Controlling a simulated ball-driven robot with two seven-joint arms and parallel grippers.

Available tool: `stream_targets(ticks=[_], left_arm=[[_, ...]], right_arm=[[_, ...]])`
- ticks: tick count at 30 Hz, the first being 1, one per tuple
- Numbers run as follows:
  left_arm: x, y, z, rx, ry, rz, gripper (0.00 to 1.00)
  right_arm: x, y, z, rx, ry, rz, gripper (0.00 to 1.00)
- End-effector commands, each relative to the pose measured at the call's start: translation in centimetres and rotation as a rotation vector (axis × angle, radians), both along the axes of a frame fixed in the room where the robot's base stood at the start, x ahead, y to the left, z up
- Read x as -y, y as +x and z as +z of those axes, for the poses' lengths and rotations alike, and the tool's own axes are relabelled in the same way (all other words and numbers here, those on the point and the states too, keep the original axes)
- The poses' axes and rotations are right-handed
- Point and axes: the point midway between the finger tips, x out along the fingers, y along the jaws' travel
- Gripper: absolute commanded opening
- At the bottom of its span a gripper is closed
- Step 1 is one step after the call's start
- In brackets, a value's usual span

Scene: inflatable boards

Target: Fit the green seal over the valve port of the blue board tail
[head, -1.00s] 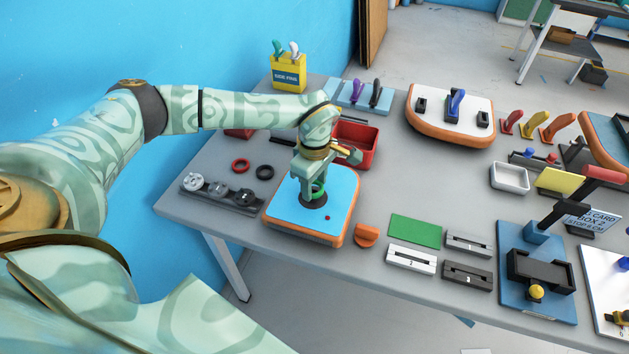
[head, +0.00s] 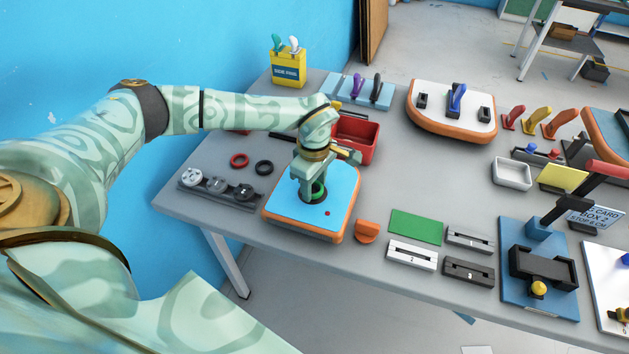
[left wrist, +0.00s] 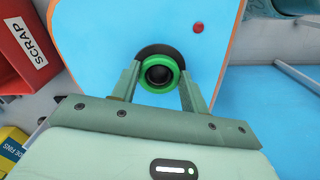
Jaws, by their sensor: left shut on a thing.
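The blue board tail (head: 335,190) with an orange edge lies flat on the table; it fills much of the left wrist view (left wrist: 110,30). Its black valve port (left wrist: 153,50) shows as a dark round flange behind the seal. The green seal (left wrist: 160,88) is a ring between the fingers of my left gripper (left wrist: 158,82), with a dark centre in its hole. My left gripper (head: 313,194) points down at the board and is shut on the seal. The seal is at the port, but I cannot tell whether it is fully seated. My right gripper is not in view.
A red ring (head: 239,160) and a black ring (head: 264,168) lie left of the board, near a grey tray of round caps (head: 217,188). A red scrap bin (head: 357,138) stands close behind. An orange piece (head: 367,231) lies to the right.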

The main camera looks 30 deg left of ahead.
Motion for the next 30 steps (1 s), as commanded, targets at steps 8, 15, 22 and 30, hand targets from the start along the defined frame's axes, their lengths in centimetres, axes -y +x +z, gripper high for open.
stream_targets(ticks=[8, 15, 22, 30], left_arm=[[0.0, 0.0, -0.5, 0.0, 0.0, 0.0, 0.67], [0.0, 0.0, -0.4, 0.0, 0.0, 0.0, 0.7], [0.0, 0.1, 1.6, 0.004, -0.001, 0.0, 0.7], [0.0, 0.1, 8.9, 0.007, 0.0, 0.001, 0.7]], right_arm=[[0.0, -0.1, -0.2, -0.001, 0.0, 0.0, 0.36], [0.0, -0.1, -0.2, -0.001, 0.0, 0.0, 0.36], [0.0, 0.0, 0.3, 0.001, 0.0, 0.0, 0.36], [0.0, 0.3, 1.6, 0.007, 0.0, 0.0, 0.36]])
